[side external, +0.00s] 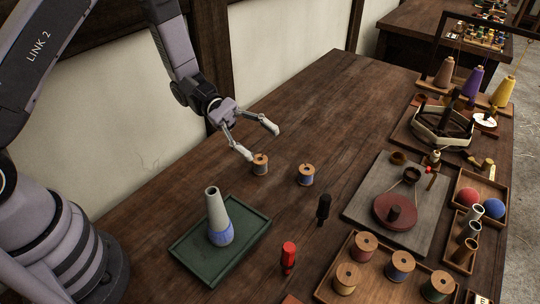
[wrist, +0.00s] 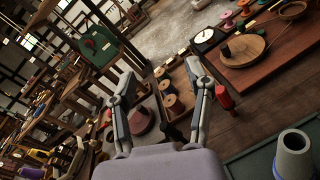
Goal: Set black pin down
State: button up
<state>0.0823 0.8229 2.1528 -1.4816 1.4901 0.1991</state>
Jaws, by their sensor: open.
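The black pin (side external: 323,210) stands upright on the brown table in the side view, right of the green tray and apart from other things. My gripper (side external: 264,144) is open and empty above the table, up and to the left of the pin, near two wooden spools. Its spread fingers also show in the wrist view (wrist: 160,72).
One spool (side external: 260,164) stands just below my gripper, another (side external: 306,175) to its right. A green tray (side external: 184,249) holds a grey and blue cone (side external: 217,215). A grey board (side external: 363,201) and a spool tray (side external: 326,290) lie right. The table's back middle is clear.

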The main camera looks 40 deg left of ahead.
jog(key=s+a+r+m+g+y, duration=0.1)
jog(key=s+a+r+m+y, duration=0.65)
jog(key=s+r, duration=0.25)
jog(key=s+a+r+m+t+y, duration=0.2)
jog(key=s+a+r+t+y, duration=0.1)
jog(key=a, duration=0.4)
jog(key=s+a+r+m+t+y, duration=0.2)
jog(key=s+a+r+t+y, duration=0.1)
jog(key=a+t+y, duration=0.3)
jog(key=shift+s+a, duration=0.75)
jog(key=shift+s, duration=0.1)
